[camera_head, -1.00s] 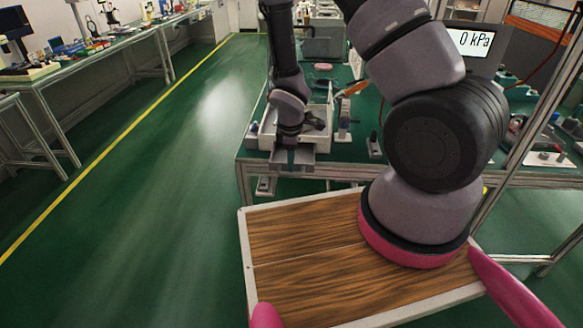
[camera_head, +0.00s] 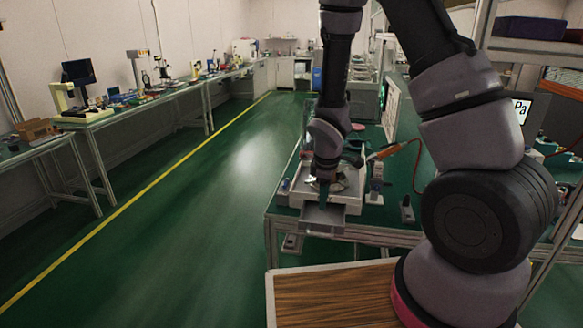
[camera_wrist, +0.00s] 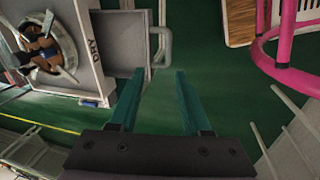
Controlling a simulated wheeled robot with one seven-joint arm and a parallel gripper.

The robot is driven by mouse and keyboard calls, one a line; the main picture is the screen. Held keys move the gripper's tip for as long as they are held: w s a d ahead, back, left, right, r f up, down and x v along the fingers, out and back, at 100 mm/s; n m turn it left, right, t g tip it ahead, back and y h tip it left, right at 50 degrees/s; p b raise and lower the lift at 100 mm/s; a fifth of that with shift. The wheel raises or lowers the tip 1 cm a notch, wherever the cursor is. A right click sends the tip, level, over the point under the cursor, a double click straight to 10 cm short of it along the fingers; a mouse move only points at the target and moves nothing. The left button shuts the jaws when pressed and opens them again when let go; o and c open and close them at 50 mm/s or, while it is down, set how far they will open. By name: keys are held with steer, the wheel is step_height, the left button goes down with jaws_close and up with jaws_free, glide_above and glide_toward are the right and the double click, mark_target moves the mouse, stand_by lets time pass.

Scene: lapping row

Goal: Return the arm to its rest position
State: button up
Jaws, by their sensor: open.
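My arm reaches forward over the front edge of a green-topped bench (camera_head: 395,212). My gripper (camera_head: 323,197) points down, just in front of a white tray or box, above a small grey plate (camera_head: 338,222). In the wrist view my gripper (camera_wrist: 159,75) shows two teal fingers spread apart with nothing between them. I cannot judge the exact height of the fingers above the plate.
Small fixtures (camera_head: 407,212) stand along the bench edge. A red cable runs to an orange-handled tool (camera_head: 385,152). A display (camera_head: 522,112) and shelf post stand at the right. A long workbench (camera_head: 95,115) lines the left wall. The green floor between, with its yellow line, is clear.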

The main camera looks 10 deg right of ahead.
steer(key=s+d+r+m+t, duration=0.1)
steer(key=d+r+m, duration=0.3)
steer(key=r, duration=0.7)
steer(key=s+d+r+m+t, duration=0.15)
steer(key=r+m, duration=0.35)
steer(key=r, duration=0.6)
steer(key=s+d+r+m+t+y, duration=0.1)
steer(key=s+r+m+t+y, duration=0.1)
steer(key=s+r+m, duration=0.6)
steer(key=s+r, duration=0.5)
steer(key=r, duration=0.2)
steer(key=shift+d+r+m, duration=0.25)
steer(key=shift+d+m, duration=0.05)
steer(key=shift+w+t, duration=0.1)
steer(key=shift+t, duration=0.15)
